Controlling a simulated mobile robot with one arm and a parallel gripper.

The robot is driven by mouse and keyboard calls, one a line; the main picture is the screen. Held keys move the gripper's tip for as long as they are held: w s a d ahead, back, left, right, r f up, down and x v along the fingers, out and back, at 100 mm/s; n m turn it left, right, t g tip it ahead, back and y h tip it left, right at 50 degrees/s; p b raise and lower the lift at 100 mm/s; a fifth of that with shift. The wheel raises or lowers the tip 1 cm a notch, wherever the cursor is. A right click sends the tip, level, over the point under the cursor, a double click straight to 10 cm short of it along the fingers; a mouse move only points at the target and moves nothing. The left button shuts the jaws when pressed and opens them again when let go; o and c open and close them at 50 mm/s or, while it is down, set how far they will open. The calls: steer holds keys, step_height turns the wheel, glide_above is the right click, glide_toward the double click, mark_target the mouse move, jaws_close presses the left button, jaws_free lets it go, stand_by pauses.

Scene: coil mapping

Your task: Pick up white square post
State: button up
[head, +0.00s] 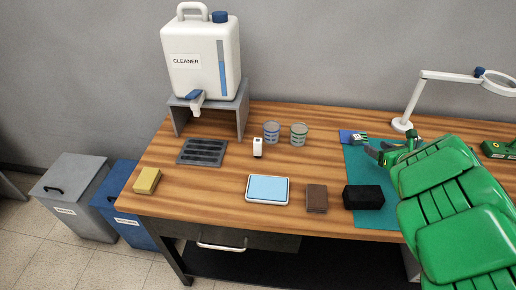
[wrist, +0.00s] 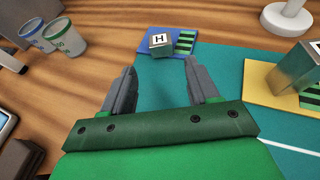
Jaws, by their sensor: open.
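A short square post with a white top marked "H" (wrist: 160,41) stands on a small blue board (wrist: 183,33) with green stripes; its sides look grey. The blue board also shows in the head view (head: 347,136), left of my gripper (head: 388,150). In the wrist view, my gripper (wrist: 160,68) is open and empty, its two grey fingers pointing towards this post, with a gap between them and it. A separate small white upright block (head: 257,147) stands on the bare wood in the head view; I cannot tell which of the two is the named post.
A taller metallic square post (wrist: 296,68) stands on a yellow board (wrist: 258,88) at right. Two cups (wrist: 50,36) stand at left, and a lamp base (wrist: 287,18) behind. A black block (head: 363,197) sits on the teal mat (head: 375,218).

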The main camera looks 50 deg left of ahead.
steer(key=shift+r, duration=0.1)
steer(key=shift+r, duration=2.9)
steer(key=s+a+n+g+h, duration=0.3)
steer(key=s+a+n+g, duration=1)
steer(key=s+a, duration=1)
steer(key=shift+s+a+g, duration=0.2)
steer(key=shift+s+g, duration=0.2)
steer(key=shift+g, duration=0.4)
steer(key=shift+n, duration=0.3)
glide_toward(258, 144)
steer(key=shift+s+a+f, duration=0.2)
steer(key=shift+a+f, duration=0.3)
steer(key=shift+a, duration=0.2)
steer(key=shift+s+a+f, duration=0.25)
steer(key=shift+a+f, duration=0.25)
steer(key=shift+a, duration=0.25)
steer(key=shift+f+x, duration=0.1)
steer(key=shift+x, duration=1.8)
steer(key=shift+f+x, duration=0.15)
steer(key=shift+x, duration=1.75)
steer(key=shift+d, duration=0.1)
